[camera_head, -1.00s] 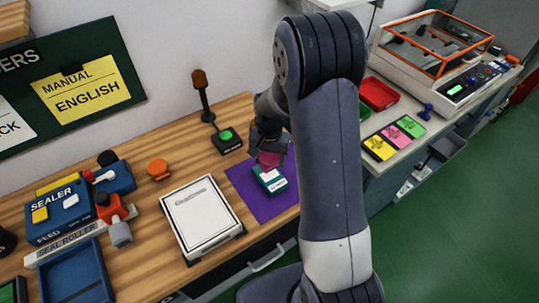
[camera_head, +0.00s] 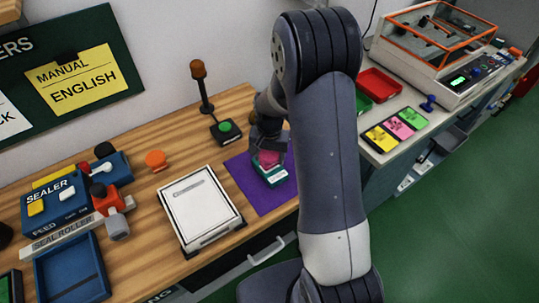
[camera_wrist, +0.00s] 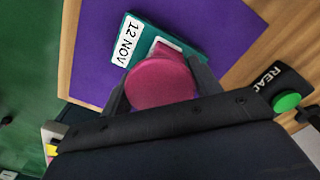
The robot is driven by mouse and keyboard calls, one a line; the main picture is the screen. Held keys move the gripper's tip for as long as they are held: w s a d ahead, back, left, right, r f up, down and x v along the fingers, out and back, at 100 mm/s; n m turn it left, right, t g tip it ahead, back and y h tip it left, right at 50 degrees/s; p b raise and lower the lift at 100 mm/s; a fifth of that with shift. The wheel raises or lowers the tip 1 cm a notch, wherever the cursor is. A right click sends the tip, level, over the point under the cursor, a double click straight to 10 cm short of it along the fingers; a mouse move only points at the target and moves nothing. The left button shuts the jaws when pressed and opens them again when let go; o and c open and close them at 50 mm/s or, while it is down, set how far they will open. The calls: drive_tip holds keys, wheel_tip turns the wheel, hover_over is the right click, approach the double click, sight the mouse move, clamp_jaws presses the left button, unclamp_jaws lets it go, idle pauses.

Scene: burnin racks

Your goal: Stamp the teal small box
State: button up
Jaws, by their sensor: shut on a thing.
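The teal small box (camera_head: 275,178) lies on a purple mat (camera_head: 248,193) on the wooden bench. In the wrist view the teal box (camera_wrist: 147,40) shows a white label reading "12 NOV". My gripper (camera_head: 268,152) is shut on a pink stamp (camera_wrist: 160,84), whose round top fills the space between the fingers. The stamp is over the box's top and hides part of it. A pink lower part shows beyond the round top, against the box. I cannot tell for sure whether the stamp touches the box.
A white clipboard-like tray (camera_head: 199,212) lies left of the mat. A green button (camera_head: 226,128) with a lamp post stands behind. A blue sealer (camera_head: 62,205) and blue tray (camera_head: 72,268) are at the left. Yellow, pink and green cards (camera_head: 400,126) lie on the right counter.

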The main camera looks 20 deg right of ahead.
drive_tip(key=shift+s+f+b, duration=0.1)
drive_tip(key=shift+f+b, duration=0.45)
drive_tip(key=shift+b, duration=0.05)
idle(1.6)
drive_tip(key=shift+r+p, duration=2.3)
drive_tip(key=shift+r, duration=1.3)
